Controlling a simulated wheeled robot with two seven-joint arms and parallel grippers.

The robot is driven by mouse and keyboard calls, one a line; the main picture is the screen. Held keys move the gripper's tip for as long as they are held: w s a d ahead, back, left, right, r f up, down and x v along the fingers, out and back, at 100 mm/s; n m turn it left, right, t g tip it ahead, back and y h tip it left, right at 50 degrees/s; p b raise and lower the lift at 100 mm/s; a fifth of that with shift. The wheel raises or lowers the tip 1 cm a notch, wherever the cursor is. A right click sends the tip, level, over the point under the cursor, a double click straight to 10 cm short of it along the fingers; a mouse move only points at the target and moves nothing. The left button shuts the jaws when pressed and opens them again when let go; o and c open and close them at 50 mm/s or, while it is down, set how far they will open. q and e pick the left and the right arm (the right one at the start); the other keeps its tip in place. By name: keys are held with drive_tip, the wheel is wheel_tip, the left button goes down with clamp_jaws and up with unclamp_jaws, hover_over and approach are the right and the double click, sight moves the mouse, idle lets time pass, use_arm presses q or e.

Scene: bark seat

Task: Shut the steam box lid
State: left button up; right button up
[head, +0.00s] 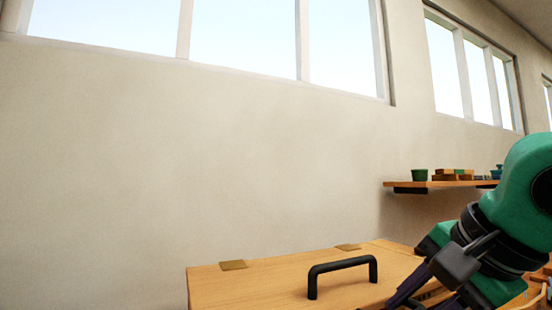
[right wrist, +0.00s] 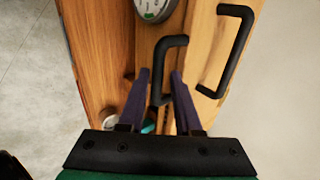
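The steam box is wooden. Its lid (head: 270,283) lies about level in the head view, with two brass hinges along the back edge and a black bar handle (head: 342,266) on top. In the right wrist view the lid handle (right wrist: 228,50) is to the right of my gripper, and a second black handle (right wrist: 170,45) is on the adjoining wooden face. My right gripper (right wrist: 160,74) has its purple fingers apart, one on each side of the second handle's lower end; contact is unclear. It also shows in the head view (head: 408,292) beside the box's right end. My left gripper is out of view.
A round dial gauge (right wrist: 155,8) sits on the wooden face near the second handle. A wall shelf (head: 440,184) with small pots and blocks is at the right. A plain wall stands behind the box. Grey floor shows left in the wrist view.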

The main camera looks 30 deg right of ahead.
drive_tip(key=p+v, duration=0.1)
drive_tip(key=v, duration=0.6)
drive_tip(key=shift+p, duration=0.3)
idle(0.8)
